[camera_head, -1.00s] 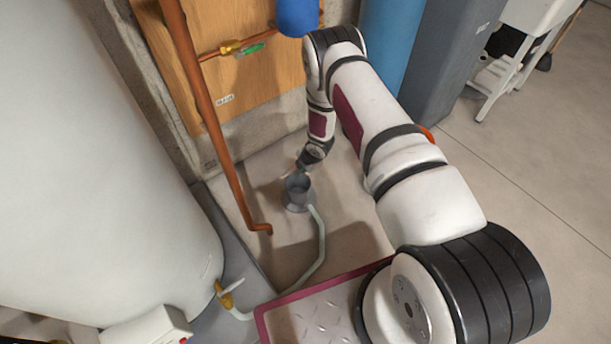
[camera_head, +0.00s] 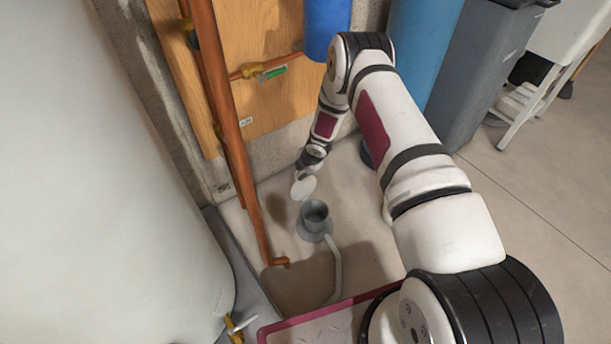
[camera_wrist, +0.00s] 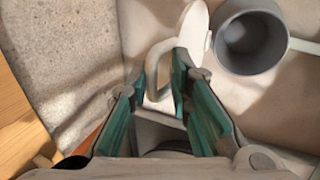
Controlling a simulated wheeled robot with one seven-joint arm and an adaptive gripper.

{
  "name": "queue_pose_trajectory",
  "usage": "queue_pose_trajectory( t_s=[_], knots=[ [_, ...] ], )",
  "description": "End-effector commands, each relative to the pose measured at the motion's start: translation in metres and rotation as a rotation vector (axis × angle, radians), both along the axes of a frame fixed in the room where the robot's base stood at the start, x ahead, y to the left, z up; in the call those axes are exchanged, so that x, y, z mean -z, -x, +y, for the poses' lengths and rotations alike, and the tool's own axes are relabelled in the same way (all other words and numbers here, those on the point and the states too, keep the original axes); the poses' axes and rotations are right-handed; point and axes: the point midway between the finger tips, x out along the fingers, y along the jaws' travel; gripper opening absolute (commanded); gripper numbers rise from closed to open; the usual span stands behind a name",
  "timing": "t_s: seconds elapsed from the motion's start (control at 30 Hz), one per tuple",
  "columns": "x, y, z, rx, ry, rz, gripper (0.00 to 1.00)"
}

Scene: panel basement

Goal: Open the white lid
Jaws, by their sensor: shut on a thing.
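The white lid (camera_head: 303,188) is a small round disc, tilted up beyond and slightly left of the grey pipe (camera_head: 315,224). The pipe's round mouth is uncovered and its inside looks empty. In the wrist view the lid (camera_wrist: 196,30) stands nearly edge-on beside the grey pipe (camera_wrist: 250,66), with its looped handle (camera_wrist: 153,66) between my fingers. My gripper (camera_wrist: 160,74) is shut on that handle. In the head view my gripper (camera_head: 304,172) is just above the lid, its fingertips hard to make out. Whether the lid touches the pipe is unclear.
A copper pipe (camera_head: 234,145) runs down to the floor on the left, beside a large white tank (camera_head: 130,200). A thin pale hose (camera_head: 337,268) leaves the grey pipe's base. A wooden panel (camera_head: 275,100) is behind, and a blue cylinder (camera_head: 425,45) stands beyond my arm.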

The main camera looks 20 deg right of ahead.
Motion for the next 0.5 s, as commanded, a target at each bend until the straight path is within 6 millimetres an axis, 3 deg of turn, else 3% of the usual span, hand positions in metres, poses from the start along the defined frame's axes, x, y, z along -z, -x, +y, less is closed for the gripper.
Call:
queue_pose_trajectory(
  t_s=[0.03,0.5],
  knots=[
    [-0.0020,-0.0088,0.0062,-0.006,-0.013,-0.019,0.00],
    [-0.0016,-0.0125,0.0070,-0.006,-0.011,-0.016,0.00]
  ],
)
